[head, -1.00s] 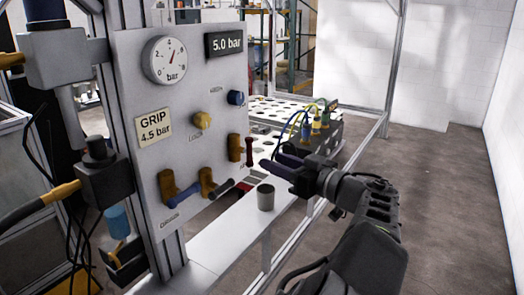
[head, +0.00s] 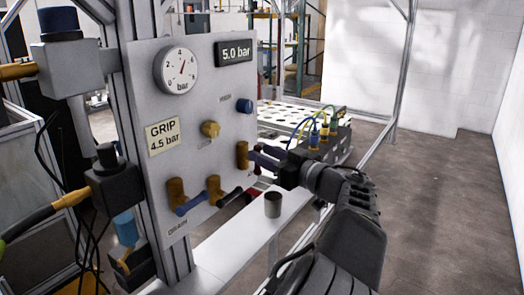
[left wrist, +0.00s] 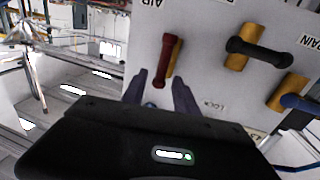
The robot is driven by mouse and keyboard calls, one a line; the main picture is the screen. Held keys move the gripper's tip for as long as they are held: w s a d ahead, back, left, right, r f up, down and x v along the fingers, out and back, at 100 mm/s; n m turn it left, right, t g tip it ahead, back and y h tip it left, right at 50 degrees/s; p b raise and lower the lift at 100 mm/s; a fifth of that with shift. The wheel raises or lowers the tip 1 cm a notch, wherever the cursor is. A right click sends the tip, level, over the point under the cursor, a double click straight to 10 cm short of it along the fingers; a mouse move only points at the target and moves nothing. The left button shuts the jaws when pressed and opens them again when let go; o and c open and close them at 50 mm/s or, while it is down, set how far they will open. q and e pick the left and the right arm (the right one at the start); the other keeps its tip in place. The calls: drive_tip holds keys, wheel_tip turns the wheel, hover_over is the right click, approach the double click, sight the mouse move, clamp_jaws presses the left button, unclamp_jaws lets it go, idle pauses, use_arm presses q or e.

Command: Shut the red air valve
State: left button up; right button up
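The air valve shows in the left wrist view as a red lever (left wrist: 170,52) on a brass body (left wrist: 177,63), beside an "AIR" label. In the head view its brass body (head: 242,155) is at the panel's lower right edge, and my gripper largely hides the lever. My left gripper (head: 264,156) is at this valve. In the left wrist view its two dark fingers (left wrist: 159,88) are spread, one on each side of the lever's lower end. They look open, with gaps to the lever; contact cannot be told. My right gripper is not in view.
A grey cup (head: 273,204) stands on the ledge just below my gripper.

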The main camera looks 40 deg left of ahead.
use_arm(q)
drive_tip(key=shift+w+a, duration=0.1)
drive_tip(key=shift+a, duration=0.4)
clamp_jaws()
